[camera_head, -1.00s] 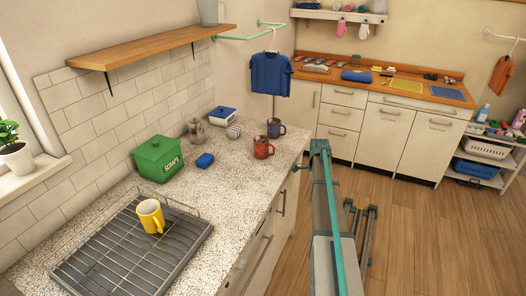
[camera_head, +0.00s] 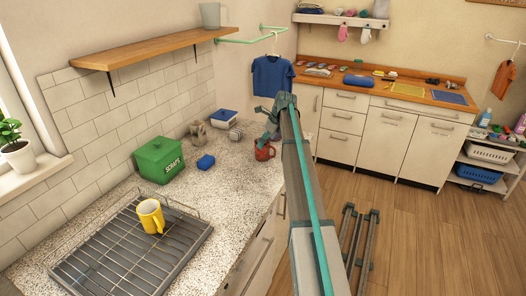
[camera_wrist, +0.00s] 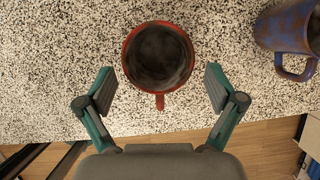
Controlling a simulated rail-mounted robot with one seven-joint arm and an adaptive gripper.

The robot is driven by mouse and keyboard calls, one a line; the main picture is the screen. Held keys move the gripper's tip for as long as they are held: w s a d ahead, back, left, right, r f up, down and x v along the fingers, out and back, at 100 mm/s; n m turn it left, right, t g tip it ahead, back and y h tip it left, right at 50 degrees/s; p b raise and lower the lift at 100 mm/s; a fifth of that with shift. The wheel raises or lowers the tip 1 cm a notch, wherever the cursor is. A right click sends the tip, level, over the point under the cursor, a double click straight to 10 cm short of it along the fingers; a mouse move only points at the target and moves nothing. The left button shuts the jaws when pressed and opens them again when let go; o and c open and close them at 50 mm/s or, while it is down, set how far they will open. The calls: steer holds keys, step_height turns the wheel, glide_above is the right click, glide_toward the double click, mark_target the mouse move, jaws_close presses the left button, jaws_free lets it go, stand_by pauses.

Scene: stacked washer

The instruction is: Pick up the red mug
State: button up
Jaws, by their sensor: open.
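The red mug (camera_head: 264,152) stands upright on the speckled counter, near its right edge. In the wrist view the red mug (camera_wrist: 159,57) is seen from above, dark inside, its handle pointing toward the gripper's palm. My gripper (camera_wrist: 159,88) is open and empty. Its two fingers are spread to the left and right of the mug's near side and handle, apart from it. In the head view my arm reaches over the counter, with the gripper above and just behind the red mug, partly hidden by the arm.
A blue-and-brown mug (camera_wrist: 286,30) stands right of the red mug in the wrist view.

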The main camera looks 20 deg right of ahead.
mark_target(262, 150)
steer(key=shift+p+x, duration=1.1)
steer(key=shift+x, duration=1.9)
steer(key=shift+s, duration=0.1)
steer(key=c, duration=1.3)
steer(key=shift+a, duration=0.1)
steer(key=shift+c, duration=0.2)
steer(key=shift+r, duration=0.1)
